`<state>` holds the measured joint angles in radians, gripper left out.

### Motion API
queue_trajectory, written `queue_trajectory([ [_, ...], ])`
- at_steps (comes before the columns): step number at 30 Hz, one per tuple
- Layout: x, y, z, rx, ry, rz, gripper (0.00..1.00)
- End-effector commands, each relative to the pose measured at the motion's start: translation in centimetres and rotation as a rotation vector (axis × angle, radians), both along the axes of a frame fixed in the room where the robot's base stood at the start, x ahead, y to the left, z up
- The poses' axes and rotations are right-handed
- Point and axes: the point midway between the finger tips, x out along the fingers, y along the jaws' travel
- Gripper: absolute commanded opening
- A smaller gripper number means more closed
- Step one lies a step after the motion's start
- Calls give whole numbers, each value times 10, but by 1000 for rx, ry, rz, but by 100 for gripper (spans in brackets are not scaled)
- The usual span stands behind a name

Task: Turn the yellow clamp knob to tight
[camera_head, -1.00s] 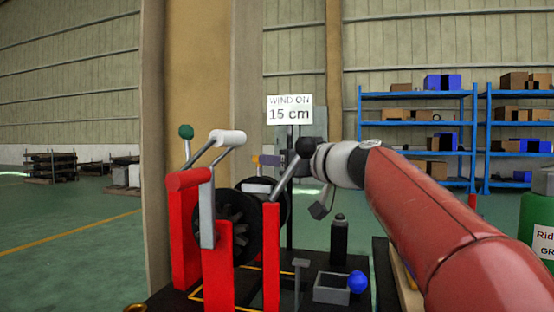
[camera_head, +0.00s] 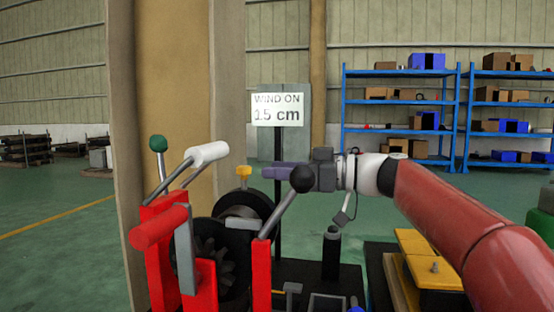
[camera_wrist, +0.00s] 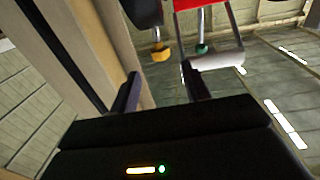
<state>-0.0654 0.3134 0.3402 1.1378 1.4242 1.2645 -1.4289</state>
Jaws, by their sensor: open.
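The yellow clamp knob (camera_head: 243,172) is a small T-shaped handle standing above the dark drum (camera_head: 238,208) of the red winch stand. It also shows near the top middle of the wrist view (camera_wrist: 160,52). My gripper (camera_head: 268,171) is just right of the knob in the head view, with its fingers pointing left towards it. A gap shows between fingertips and knob. In the wrist view my gripper (camera_wrist: 162,84) is open and empty, its two fingers apart, with the knob beyond them.
A lever with a black ball (camera_head: 303,179) stands in front of my gripper. A white crank handle (camera_head: 207,153) and a green-knobbed lever (camera_head: 158,144) are left of the knob. A sign reading "WIND ON 15 cm" (camera_head: 277,108) stands behind. A dark bottle (camera_head: 332,255) stands below my wrist.

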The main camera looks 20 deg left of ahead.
Motion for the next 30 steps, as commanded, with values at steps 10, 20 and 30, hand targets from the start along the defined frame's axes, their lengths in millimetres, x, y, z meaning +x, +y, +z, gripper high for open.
queue_trajectory([
  [10, -5, 52, 2, 0, 2, 5, 47],
  [20, -5, 76, 0, -1, 1, 0, 47],
  [30, -5, 75, 0, -1, 0, -1, 28],
])
